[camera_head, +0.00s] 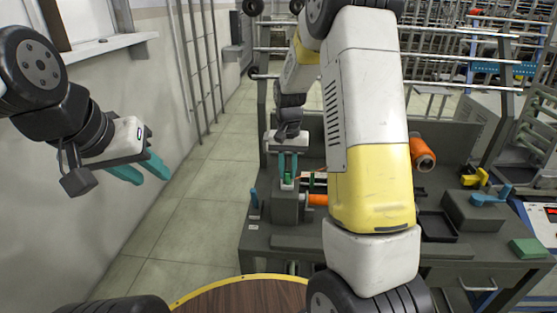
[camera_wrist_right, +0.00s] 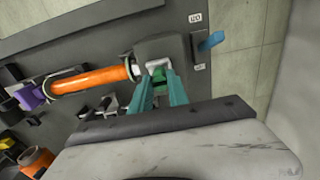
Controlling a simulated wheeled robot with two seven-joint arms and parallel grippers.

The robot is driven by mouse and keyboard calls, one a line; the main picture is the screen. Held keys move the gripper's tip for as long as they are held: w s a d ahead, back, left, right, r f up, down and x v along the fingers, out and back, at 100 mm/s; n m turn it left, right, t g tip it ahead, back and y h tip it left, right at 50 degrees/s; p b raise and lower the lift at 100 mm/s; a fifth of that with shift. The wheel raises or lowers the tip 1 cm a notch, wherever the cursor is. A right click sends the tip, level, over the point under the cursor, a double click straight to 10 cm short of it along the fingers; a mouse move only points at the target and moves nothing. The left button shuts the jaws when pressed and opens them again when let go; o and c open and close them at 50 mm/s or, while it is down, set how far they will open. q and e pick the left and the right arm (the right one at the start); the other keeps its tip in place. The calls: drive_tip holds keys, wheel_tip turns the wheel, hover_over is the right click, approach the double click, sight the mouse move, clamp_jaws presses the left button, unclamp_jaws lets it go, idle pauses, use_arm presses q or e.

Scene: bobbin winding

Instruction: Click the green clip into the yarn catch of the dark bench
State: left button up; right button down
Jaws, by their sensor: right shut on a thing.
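The dark bench (camera_head: 262,238) stands at the centre right in the head view. My right gripper (camera_head: 288,170) points down at the bench's left part, shut on the green clip (camera_head: 287,179). In the right wrist view, the green clip (camera_wrist_right: 158,73) sits between the teal fingertips, at a pale fitting (camera_wrist_right: 153,64) on a dark block (camera_wrist_right: 168,46). The fitting looks like the yarn catch; I cannot tell whether the clip is seated in it. My left gripper (camera_head: 142,170) is open and empty, by the wall, away from the bench.
An orange bobbin (camera_wrist_right: 90,80) lies beside the block. Another orange spool (camera_head: 422,153), a black tray (camera_head: 437,226) and a green block (camera_head: 528,248) are on the bench's right part. A blue lever (camera_wrist_right: 212,41) stands near the block. My right arm hides the bench's middle.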

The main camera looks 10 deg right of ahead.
drive_tip(key=shift+f, duration=0.35)
drive_tip(key=c, duration=1.2)
unclamp_jaws()
drive_tip(key=shift+r, duration=3.95)
